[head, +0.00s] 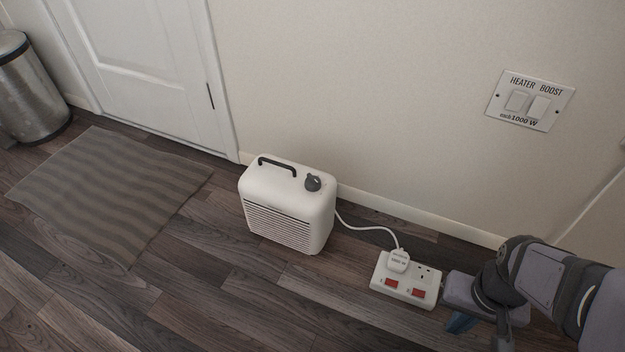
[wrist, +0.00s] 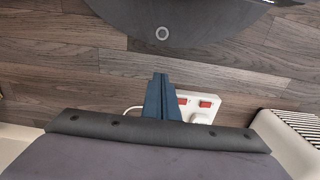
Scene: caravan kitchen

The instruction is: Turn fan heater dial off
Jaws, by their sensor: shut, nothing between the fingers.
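The fan heater (head: 284,215) is a white box with a slatted front, standing upright on the floor in the head view. Its dark grey dial (head: 313,182) sits on the top right; its exact setting is too small to read. Part of the heater's slatted front shows at the right edge of the wrist view (wrist: 296,130). My gripper (head: 462,322) is at the lower right of the head view, low beside the power strip and well right of the heater. In the wrist view its blue fingers (wrist: 160,90) are together and hold nothing.
A white power strip (head: 405,290) with red switches and a plug (head: 397,262) lies between heater and gripper, and it also shows in the wrist view (wrist: 198,105). A white cable (head: 362,227) joins heater and plug. A striped mat (head: 105,190) and a metal bin (head: 30,95) are left.

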